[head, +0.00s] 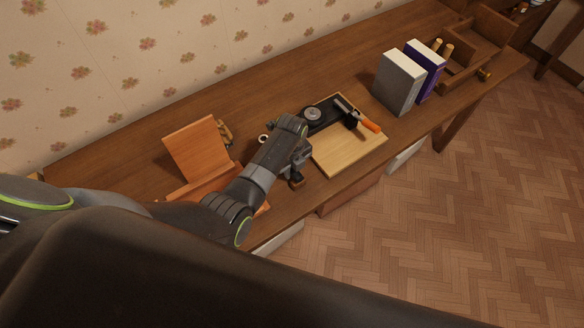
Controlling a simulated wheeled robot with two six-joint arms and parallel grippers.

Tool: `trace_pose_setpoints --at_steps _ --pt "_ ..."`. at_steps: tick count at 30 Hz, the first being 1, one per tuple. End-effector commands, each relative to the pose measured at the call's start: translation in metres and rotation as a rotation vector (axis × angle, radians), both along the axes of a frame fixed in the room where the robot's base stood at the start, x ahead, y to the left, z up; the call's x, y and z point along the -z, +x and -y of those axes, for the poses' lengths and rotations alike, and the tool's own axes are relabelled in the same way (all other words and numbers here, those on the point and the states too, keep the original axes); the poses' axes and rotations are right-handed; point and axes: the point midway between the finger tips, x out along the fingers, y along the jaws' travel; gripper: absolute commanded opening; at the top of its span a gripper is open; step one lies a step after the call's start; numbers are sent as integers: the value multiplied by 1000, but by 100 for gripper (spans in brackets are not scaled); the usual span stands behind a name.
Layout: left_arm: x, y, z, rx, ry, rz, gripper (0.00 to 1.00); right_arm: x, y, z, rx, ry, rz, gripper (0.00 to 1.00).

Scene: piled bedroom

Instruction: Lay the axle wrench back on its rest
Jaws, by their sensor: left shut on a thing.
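My left gripper (297,174) points down at the front left edge of a wooden tray (350,152). It is shut on a small dark thing, mostly hidden by my wrist. I cannot tell whether this is the axle wrench. A tool with an orange handle (370,125) and a dark shaft lies across the tray's right side, beside a small black block (351,120). I cannot tell for sure which piece is the wrench's rest. A round grey disc (313,113) sits on the tray's black back part. My right gripper is out of view.
An orange-brown wooden stand (198,147) is left of my arm, with a small white ring (263,138) nearby. A grey book (399,82) and a purple book (427,66) stand upright at right, before a wooden box (484,42). The desk (270,92) behind the tray is clear.

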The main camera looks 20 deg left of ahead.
Motion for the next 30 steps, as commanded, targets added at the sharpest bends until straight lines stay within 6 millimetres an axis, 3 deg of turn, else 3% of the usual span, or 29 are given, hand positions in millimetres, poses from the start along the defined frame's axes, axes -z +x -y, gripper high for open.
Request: trace_pose_setpoints --at_steps 19,20,24,25,30 --pt "8 0 0 0 0 0 0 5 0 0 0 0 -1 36" --pt "8 0 0 0 0 0 25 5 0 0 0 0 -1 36" --pt "8 0 0 0 0 0 43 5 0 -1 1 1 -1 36" --pt "8 0 0 0 0 0 47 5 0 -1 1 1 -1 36" --pt "8 0 0 0 0 0 48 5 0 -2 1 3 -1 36"
